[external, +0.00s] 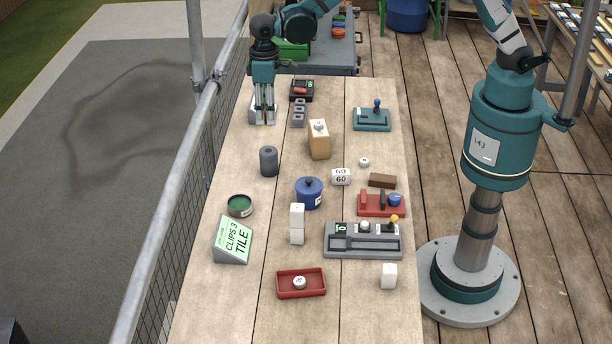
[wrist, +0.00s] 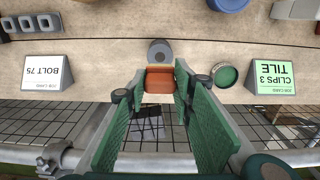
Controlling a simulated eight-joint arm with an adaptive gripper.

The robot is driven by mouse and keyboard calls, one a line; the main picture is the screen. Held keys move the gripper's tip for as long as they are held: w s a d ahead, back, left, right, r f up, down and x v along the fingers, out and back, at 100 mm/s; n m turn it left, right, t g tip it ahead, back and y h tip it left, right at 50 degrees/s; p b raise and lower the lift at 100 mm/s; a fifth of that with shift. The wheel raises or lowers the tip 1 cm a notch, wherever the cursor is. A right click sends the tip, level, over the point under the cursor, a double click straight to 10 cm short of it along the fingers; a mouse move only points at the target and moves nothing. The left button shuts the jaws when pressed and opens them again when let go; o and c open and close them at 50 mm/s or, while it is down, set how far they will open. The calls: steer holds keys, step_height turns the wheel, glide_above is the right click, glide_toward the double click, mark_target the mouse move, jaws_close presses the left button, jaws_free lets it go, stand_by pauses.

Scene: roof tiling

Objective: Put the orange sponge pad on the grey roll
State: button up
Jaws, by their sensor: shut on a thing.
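The orange sponge pad (wrist: 159,82), brownish-orange with a lighter far edge, sits between the fingertips of my gripper (wrist: 160,86) in the wrist view. The green fingers are shut on it. The grey roll (external: 269,161) stands upright on the left part of the table. In the wrist view the roll (wrist: 160,51) shows just beyond the pad, partly covered by it; whether they touch cannot be told. In the external view my gripper (external: 263,112) hangs at the table's far left, farther up the picture than the roll. The pad is hard to make out there.
A tan block (external: 319,140), a blue pot (external: 309,194) and a green tin (external: 240,205) stand around the roll. The BOLT 75 card (wrist: 47,73) and CLIPS 3 TILE card (external: 233,239) flank it. A metal railing (external: 180,150) runs along the left table edge.

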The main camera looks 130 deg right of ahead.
mark_target(269, 129)
steer(key=shift+f, duration=2.75)
steer(key=shift+f, duration=1.9)
steer(key=shift+f, duration=0.2)
steer(key=o, duration=0.9)
steer(key=shift+r+p, duration=0.3)
step_height(269, 129, up, 12)
steer(key=shift+f+b, duration=0.1)
steer(key=shift+b, duration=0.2)
